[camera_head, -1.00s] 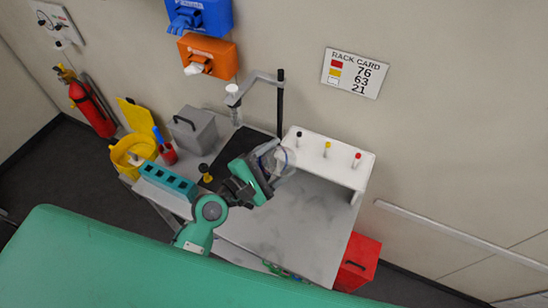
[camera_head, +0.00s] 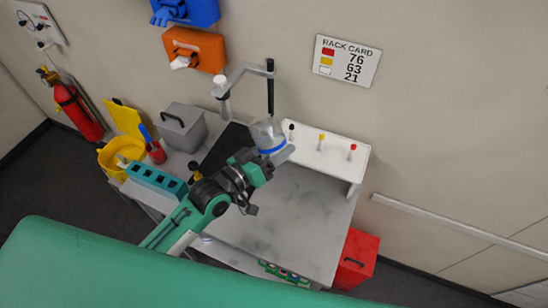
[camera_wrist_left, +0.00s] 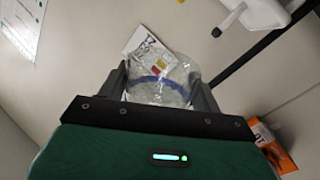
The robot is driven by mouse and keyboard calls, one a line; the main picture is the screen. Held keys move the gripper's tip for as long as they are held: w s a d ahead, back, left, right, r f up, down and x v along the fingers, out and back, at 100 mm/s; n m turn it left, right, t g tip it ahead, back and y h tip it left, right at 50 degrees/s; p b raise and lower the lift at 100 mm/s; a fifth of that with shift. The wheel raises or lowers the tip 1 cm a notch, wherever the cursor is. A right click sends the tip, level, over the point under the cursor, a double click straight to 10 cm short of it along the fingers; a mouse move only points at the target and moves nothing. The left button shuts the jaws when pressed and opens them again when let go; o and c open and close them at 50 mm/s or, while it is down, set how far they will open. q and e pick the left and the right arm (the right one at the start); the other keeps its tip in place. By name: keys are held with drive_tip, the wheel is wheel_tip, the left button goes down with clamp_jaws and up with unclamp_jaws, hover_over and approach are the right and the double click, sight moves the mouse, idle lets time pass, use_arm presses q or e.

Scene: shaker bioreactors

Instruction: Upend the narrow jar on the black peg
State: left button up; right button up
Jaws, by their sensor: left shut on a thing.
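The jar (camera_head: 266,132) is clear with a blue band. It is held at the far end of my left gripper (camera_head: 276,157), and it also shows between the two dark fingers in the left wrist view (camera_wrist_left: 160,85). I cannot tell for sure which end is its mouth. The black peg (camera_head: 291,127) stands at the left end of the white rack, close beside the jar in the picture; the jar looks apart from it and raised. My left gripper is shut on the jar. My right gripper is not in view.
The white rack (camera_head: 330,160) also bears a yellow peg (camera_head: 321,138) and a red peg (camera_head: 351,148). A grey box (camera_head: 184,127) and teal block (camera_head: 155,180) are left. The grey tabletop (camera_head: 300,220) in front is clear.

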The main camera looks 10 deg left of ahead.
use_arm(q)
drive_tip(key=m+b, duration=0.1)
drive_tip(key=w+f+m+b, duration=0.1)
drive_tip(key=m, duration=0.1)
drive_tip(key=w+m+b, duration=0.1)
drive_tip(key=m+b, duration=0.1)
drive_tip(key=shift+a+f, duration=0.25)
drive_tip(key=shift+a, duration=0.05)
drive_tip(key=shift+w+r+m, duration=0.15)
drive_tip(key=shift+w+m, duration=0.15)
drive_tip(key=shift+m, duration=0.2)
drive_tip(key=b, duration=0.2)
hover_over(290, 135)
drive_tip(key=shift+w+d+f, duration=0.1)
drive_tip(key=shift+w+f, duration=0.05)
drive_tip(key=shift+f, duration=0.55)
drive_tip(key=f+b, duration=0.2)
drive_tip(key=f, duration=0.1)
drive_tip(key=f+b, duration=0.2)
drive_tip(key=f, duration=0.2)
drive_tip(key=shift+w+f+b, duration=0.2)
drive_tip(key=shift+f+b, duration=0.1)
drive_tip(key=shift+b, duration=0.1)
drive_tip(key=shift+f+b, duration=0.4)
drive_tip(key=shift+f, duration=0.3)
drive_tip(key=o, duration=1.2)
